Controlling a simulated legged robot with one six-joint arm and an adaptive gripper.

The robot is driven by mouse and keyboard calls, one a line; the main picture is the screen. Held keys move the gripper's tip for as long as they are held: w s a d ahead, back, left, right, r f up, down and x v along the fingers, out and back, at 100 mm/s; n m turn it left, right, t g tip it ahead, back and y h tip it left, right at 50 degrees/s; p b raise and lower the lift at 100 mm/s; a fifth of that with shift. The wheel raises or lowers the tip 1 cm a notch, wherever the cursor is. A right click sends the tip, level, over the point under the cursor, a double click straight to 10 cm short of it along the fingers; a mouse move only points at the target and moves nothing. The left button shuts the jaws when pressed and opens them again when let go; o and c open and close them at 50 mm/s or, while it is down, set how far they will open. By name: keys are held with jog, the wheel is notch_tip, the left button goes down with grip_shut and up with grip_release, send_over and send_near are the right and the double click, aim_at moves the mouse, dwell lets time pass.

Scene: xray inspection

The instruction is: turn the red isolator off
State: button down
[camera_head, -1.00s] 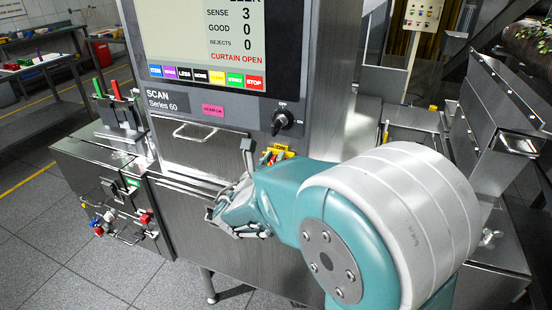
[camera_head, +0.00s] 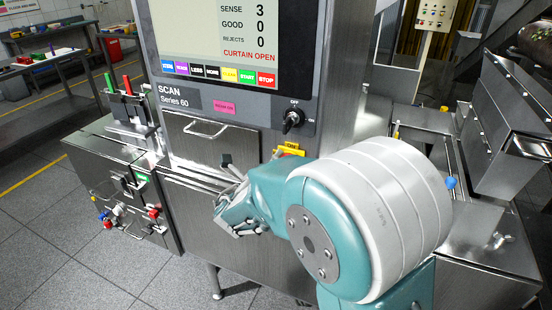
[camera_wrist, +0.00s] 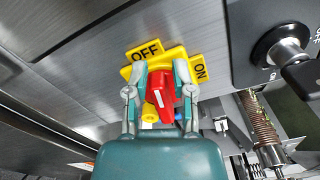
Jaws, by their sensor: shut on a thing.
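The red isolator handle (camera_wrist: 161,97) sits on a yellow plate in the wrist view, with a yellow OFF label (camera_wrist: 145,51) at its upper left and a yellow ON label (camera_wrist: 199,69) at its right. My gripper (camera_wrist: 161,72) has one finger on each side of the handle and is shut on it. The handle stands roughly upright in this view, with a white mark on its face. In the head view, part of the yellow plate (camera_head: 291,150) shows behind my arm; the red handle is hidden there.
A black OFF/ON rotary switch (camera_head: 292,120) is above the isolator, and also shows at the right of the wrist view (camera_wrist: 283,48). The scanner screen (camera_head: 215,45) reads CURTAIN OPEN. A drawer-like panel with a handle (camera_head: 205,129) is left of the isolator.

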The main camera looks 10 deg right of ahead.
jog(key=shift+s+d+f+n, duration=0.1)
jog(key=shift+f+n, duration=0.3)
jog(key=shift+n, duration=0.65)
jog(key=shift+d+f+n, duration=0.1)
jog(key=shift+f+n, duration=0.3)
jog(key=shift+n, duration=0.65)
